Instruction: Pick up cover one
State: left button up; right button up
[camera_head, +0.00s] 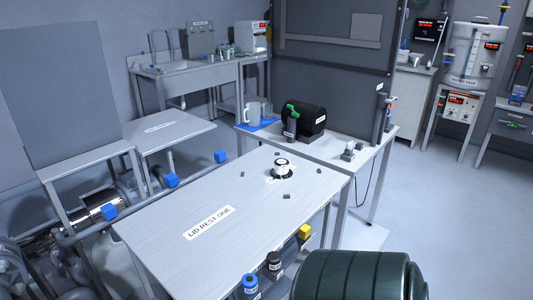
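No label in view reads cover one, so I cannot tell for sure which thing it is. A large dark green ribbed round body (360,275) shows at the bottom right, cut off by the picture edge. Neither of my grippers is in view.
Blue (250,285) and black (273,264) capped bottles and a yellow part (304,231) are along the table's front edge. Behind stands a bench with a black cylinder (303,121) and a grey mug (254,112). Most of the labelled tabletop is bare. Open floor lies right.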

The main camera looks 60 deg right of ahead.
aim_at(281, 171)
jog(key=z, duration=2.2)
jog(key=i+l+u, duration=0.2)
jog(key=l+u, duration=0.25)
jog(key=l, duration=0.8)
jog(key=l+u, duration=0.5)
jog(key=l, duration=0.75)
